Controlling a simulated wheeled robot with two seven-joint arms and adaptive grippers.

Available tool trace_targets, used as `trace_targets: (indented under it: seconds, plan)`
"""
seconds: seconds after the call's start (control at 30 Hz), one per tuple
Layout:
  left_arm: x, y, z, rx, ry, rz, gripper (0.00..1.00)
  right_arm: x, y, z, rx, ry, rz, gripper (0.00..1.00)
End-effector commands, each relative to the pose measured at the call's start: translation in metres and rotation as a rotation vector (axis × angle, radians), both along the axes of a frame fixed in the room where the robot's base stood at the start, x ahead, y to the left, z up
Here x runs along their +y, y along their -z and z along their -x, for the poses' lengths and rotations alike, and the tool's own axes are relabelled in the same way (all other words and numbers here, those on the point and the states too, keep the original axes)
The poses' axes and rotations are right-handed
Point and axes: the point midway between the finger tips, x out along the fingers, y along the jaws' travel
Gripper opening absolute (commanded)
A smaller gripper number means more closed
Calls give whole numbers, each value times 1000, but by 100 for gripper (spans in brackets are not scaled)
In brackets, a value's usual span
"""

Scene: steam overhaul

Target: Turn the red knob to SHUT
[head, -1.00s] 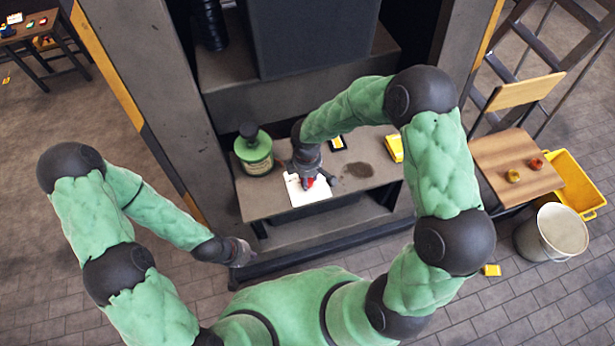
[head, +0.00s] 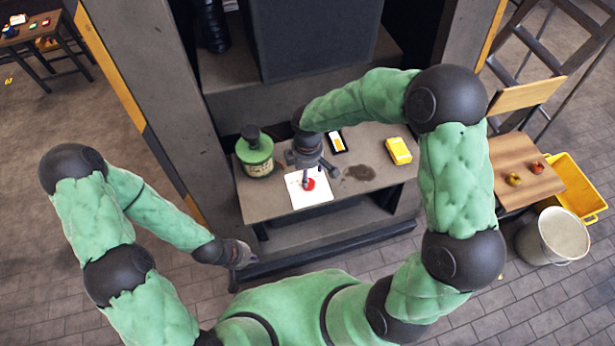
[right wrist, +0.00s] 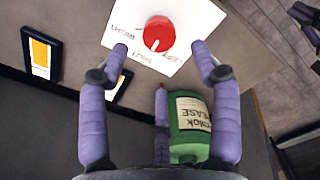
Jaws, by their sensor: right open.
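The red knob (head: 310,183) sits on a white plate (head: 320,196) on the bench. In the right wrist view the knob (right wrist: 159,33) has a white mark at its lower edge, on the side of the printed word SHUT. Words resembling RIGHT and LEFT flank it. My right gripper (head: 312,172) is over the plate's far side. In the right wrist view its fingers are spread, one on each side of the knob, with a visible gap and nothing held. My left gripper (head: 242,254) hangs low at the bench's front left; its finger state is unclear.
A green canister (head: 256,160) stands left of the plate. A black-framed card (head: 337,141) and a yellow box (head: 398,151) lie behind and to the right. A dark stain marks the bench. A wooden chair (head: 520,160), yellow crate (head: 578,193) and bucket (head: 553,238) stand right.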

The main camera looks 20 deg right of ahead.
Motion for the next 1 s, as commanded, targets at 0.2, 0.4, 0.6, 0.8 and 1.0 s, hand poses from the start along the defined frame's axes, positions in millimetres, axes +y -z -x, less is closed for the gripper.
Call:
trace_targets:
  seconds: [0.2,0.4,0.6,0.8,1.0]
  plan:
    - [0,0,0,0,0,0,0,1,-40,-1,-3,0,-1,64]
    - [0,0,0,0,0,0,0,1,-58,0,-2,0,-1,64]
    - [0,0,0,0,0,0,0,1,-61,0,0,-1,-1,64]
    - [0,0,0,0,0,0,0,1,-61,0,0,0,-1,64]
    - [0,0,0,0,0,0,0,1,-61,0,0,0,-1,64]
